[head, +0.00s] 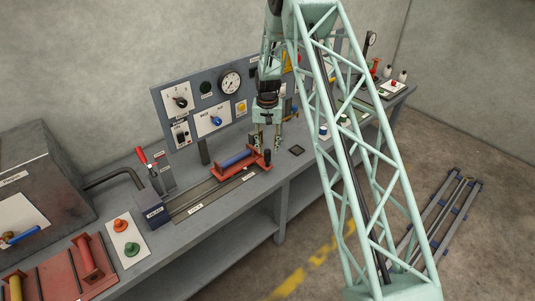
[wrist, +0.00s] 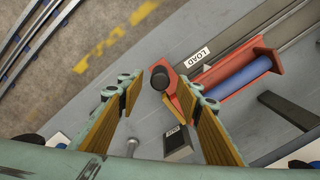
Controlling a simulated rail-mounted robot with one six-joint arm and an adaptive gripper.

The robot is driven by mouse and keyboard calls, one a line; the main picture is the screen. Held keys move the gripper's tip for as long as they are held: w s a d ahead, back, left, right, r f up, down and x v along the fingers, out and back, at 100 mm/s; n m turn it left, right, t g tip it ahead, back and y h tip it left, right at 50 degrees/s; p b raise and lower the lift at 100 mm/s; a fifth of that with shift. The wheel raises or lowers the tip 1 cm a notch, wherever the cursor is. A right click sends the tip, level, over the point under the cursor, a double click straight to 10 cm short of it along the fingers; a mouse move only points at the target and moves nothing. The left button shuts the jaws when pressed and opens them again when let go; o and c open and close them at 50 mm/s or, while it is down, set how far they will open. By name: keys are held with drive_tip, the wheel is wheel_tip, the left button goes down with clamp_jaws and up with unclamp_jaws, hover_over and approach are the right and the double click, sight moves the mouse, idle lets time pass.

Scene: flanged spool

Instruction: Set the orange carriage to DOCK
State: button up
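The orange carriage (head: 228,172) sits on the rail towards its right end and carries a blue cylinder (head: 236,158). In the wrist view the orange carriage (wrist: 262,52) has its white pointer (wrist: 208,68) beside the LOAD label (wrist: 197,57). A black round knob (wrist: 160,77) stands at the carriage's near corner. My gripper (head: 267,146) hangs just above that end of the carriage. In the wrist view my gripper (wrist: 158,84) is open, with the knob showing between its fingertips; contact is not visible. The label farther left on the rail (head: 195,210) is too small to read.
A grey block (head: 154,214) closes the rail's left end, with a red-handled lever (head: 141,156) behind it. A panel (head: 205,105) with dials and switches stands behind. The rail (head: 190,197) left of the carriage looks clear. A small dark pad (head: 296,150) lies to the right.

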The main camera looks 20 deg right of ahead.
sight(268, 151)
drive_tip(key=shift+f, duration=2)
drive_tip(key=shift+c, duration=0.2)
clamp_jaws()
